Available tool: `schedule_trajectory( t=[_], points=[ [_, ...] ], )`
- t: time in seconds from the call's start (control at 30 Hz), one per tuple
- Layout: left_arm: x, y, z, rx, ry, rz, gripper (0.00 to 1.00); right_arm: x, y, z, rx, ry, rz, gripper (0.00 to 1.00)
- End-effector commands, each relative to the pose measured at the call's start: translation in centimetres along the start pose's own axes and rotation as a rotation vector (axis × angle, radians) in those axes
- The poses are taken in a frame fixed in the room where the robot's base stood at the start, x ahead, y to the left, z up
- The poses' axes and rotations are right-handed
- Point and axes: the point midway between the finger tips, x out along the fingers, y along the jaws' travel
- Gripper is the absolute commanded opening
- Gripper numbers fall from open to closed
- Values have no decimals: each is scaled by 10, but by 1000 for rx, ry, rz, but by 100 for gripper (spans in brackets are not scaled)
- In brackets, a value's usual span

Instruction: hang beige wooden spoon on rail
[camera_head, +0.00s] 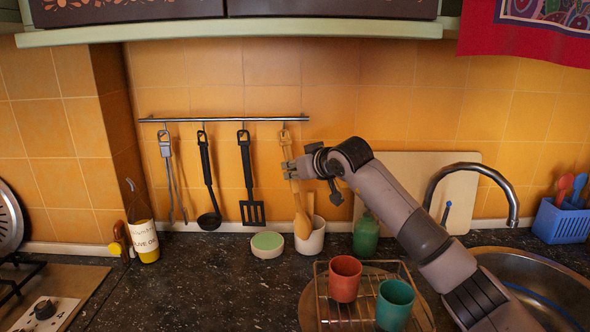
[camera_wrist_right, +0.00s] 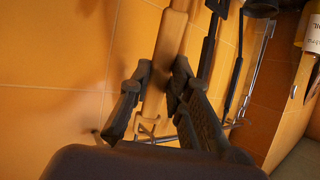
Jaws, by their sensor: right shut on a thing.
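The beige wooden spoon (camera_head: 302,222) is upright, with its bowl low, in front of or just above the white pot. Its handle top reaches the right end of the metal rail (camera_head: 225,119); I cannot tell whether it is caught on a hook. My right gripper (camera_head: 291,169) is shut on the spoon's handle. In the right wrist view, the gripper (camera_wrist_right: 161,78) has a finger on each side of the spoon's handle (camera_wrist_right: 170,45), and a small hook-like loop shows near the handle's end. My left gripper is not in view.
Tongs (camera_head: 170,180), a black ladle (camera_head: 207,180) and a black spatula (camera_head: 247,180) hang left of the spoon. Below stand a white pot (camera_head: 311,243), a round green-topped box (camera_head: 267,245) and a green bottle (camera_head: 365,237). Red (camera_head: 345,279) and teal (camera_head: 395,304) cups stand in front.

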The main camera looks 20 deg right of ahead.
Motion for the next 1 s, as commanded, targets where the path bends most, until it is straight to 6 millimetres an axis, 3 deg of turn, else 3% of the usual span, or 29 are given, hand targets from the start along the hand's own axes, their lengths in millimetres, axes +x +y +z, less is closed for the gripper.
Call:
schedule_trajectory(
  t=[0.33, 0.37, 0.6, 0.7, 1.0],
  points=[
    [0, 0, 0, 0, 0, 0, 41, 0, 0, 0, 0, 1, 0, 0],
    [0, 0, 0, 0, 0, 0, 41, 0, 0, 0, 0, 1, 0, 20],
    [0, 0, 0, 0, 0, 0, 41, 0, 0, 0, 0, 1, 0, 36],
    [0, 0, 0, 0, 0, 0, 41, 0, 0, 0, 0, 1, 0, 41],
    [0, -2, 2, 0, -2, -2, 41, -1, 0, 0, 0, 0, 1, 41]
  ],
)
